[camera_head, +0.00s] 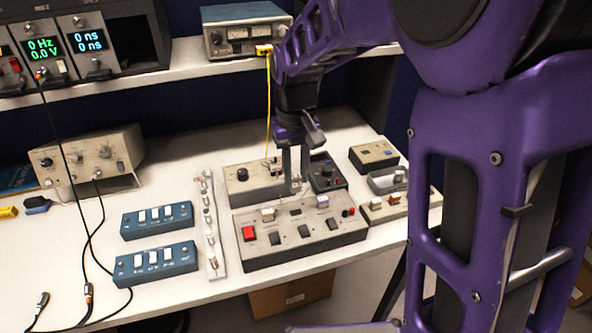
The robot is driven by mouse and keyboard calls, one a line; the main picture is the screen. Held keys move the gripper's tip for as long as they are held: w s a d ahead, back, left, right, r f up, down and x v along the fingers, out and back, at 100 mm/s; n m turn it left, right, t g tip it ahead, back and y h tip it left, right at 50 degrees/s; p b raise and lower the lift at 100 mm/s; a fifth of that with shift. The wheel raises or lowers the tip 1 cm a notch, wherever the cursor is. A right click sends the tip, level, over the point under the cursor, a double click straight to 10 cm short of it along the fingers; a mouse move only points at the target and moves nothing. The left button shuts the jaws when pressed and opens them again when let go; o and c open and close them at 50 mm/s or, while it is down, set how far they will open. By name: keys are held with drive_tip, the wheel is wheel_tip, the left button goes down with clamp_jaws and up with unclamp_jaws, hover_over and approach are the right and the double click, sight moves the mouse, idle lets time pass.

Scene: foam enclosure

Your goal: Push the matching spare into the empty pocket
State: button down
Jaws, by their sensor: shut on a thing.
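My gripper (295,184) points down over the back edge of the large grey front panel (345,240). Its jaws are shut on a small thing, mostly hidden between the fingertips. The front panel carries a red square button (249,233), pale switches and several dark squares (305,231) on its top. I cannot tell which of these is an empty pocket. A small beige block (398,206) at the right carries small pale and red parts (396,198); whether they are spares is not clear.
A grey box with a black knob (242,174) and a dark box (326,172) stand close around my gripper. Blue switch boxes (157,220) and a pale strip (210,225) lie to the left. A yellow cable (268,105) hangs behind.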

sight(296, 192)
drive_tip(key=shift+f+b, duration=1.65)
drive_tip(key=shift+f, duration=1.1)
drive_tip(key=shift+f+b, duration=0.7)
drive_tip(key=shift+f, duration=0.9)
drive_tip(key=c, duration=0.6)
unclamp_jaws()
wheel_tip(296, 192, up, 18)
drive_tip(key=p, duration=0.2)
drive_tip(key=shift+f+p, duration=0.25)
drive_tip(key=shift+p, duration=0.15)
